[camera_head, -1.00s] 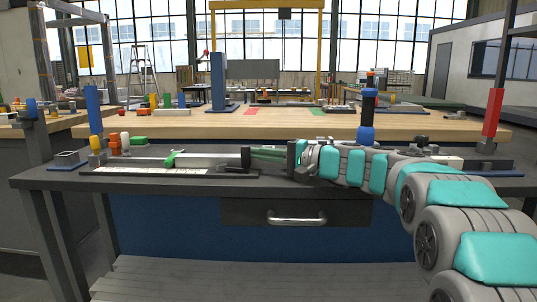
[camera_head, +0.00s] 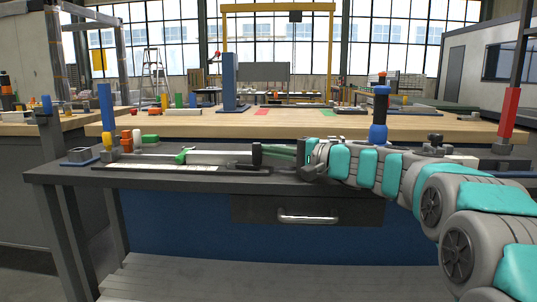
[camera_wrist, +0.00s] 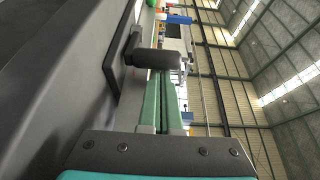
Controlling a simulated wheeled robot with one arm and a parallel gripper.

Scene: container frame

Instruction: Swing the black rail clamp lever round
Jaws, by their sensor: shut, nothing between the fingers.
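The black rail clamp lever (camera_head: 257,156) stands at the right end of the pale rail (camera_head: 215,158) on the dark bench. In the wrist view its thick black grip (camera_wrist: 158,60) lies crosswise, joined on the left to a black arm (camera_wrist: 124,48). My gripper (camera_head: 268,150) comes in from the right with its green fingers shut and nothing between them. In the wrist view the fingertips (camera_wrist: 165,84) end at the grip, which partly covers them; I cannot tell whether they touch it. A green piece (camera_head: 183,154) sits farther left along the rail.
Orange, yellow and white pieces (camera_head: 125,139) stand at the bench's left end by a blue post (camera_head: 106,112). A black and blue post (camera_head: 380,115) stands behind my arm, and a red post (camera_head: 509,112) at right. A drawer (camera_head: 306,210) is below the bench top.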

